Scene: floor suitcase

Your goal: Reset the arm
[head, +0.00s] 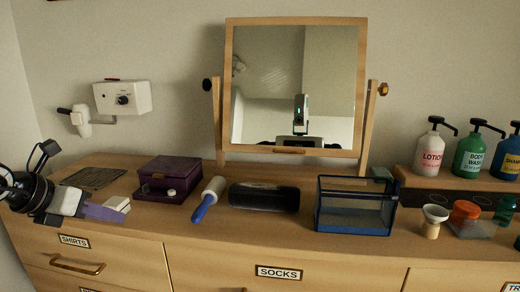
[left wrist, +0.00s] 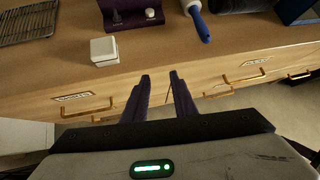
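My left gripper (head: 122,215) is at the left, over the front edge of the wooden dresser (head: 230,243). Its two dark fingers also show in the left wrist view (left wrist: 159,76), with a clear gap between them and nothing held. A small white box (left wrist: 104,50) lies on the dresser top just beyond the fingers, to their left, and it shows in the head view (head: 117,204) behind the fingers. My right gripper is in neither view.
A purple box (head: 168,179), a blue-handled brush (head: 207,199), a black case (head: 264,197) and a blue mesh basket (head: 355,216) stand along the dresser top. A mirror (head: 295,85) stands behind. Pump bottles (head: 430,153) are at the right. A wire rack (left wrist: 28,22) lies at the left.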

